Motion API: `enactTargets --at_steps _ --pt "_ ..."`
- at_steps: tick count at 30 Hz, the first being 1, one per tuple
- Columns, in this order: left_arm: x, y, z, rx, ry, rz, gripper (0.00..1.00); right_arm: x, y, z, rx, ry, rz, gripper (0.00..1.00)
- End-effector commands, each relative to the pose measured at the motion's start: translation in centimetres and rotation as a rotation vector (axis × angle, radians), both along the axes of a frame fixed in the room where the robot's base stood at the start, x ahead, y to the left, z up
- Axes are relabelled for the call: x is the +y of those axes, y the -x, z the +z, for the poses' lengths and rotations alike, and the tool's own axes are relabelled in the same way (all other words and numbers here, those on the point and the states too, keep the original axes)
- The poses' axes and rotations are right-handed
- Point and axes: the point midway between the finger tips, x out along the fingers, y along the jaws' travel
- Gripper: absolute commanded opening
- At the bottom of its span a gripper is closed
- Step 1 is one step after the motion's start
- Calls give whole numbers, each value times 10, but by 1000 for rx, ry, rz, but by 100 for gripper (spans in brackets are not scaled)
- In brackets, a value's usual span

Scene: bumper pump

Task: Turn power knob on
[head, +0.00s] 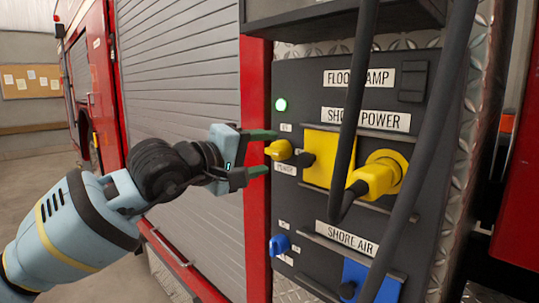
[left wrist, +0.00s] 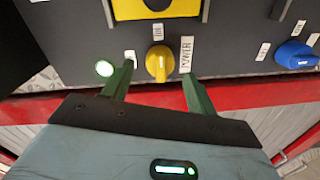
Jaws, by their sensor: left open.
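The yellow power knob (head: 279,150) sits on the dark panel, left of the yellow shore power socket. It also shows in the left wrist view (left wrist: 160,63), its ridge upright in the picture beside the POWER label (left wrist: 187,54). My left gripper (head: 262,152) is open, its green fingers pointing at the panel. In the left wrist view its fingers (left wrist: 158,72) stand one on each side of the knob, with gaps showing. I cannot tell the knob's setting from its small labels. A green light (head: 281,105) glows above the knob. My right gripper is not in view.
A yellow plug (head: 374,181) sits in the shore power socket, with black cables (head: 432,130) hanging across the panel. A blue knob (head: 280,244) and blue shore air fitting (head: 369,281) are below. A red post (head: 257,230) and grey shutter (head: 180,80) lie left.

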Motion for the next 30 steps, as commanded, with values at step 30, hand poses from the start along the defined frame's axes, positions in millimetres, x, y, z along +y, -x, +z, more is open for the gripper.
enactTargets --at_steps 30 --pt "17 42 -30 170 140 -81 58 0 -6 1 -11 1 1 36"
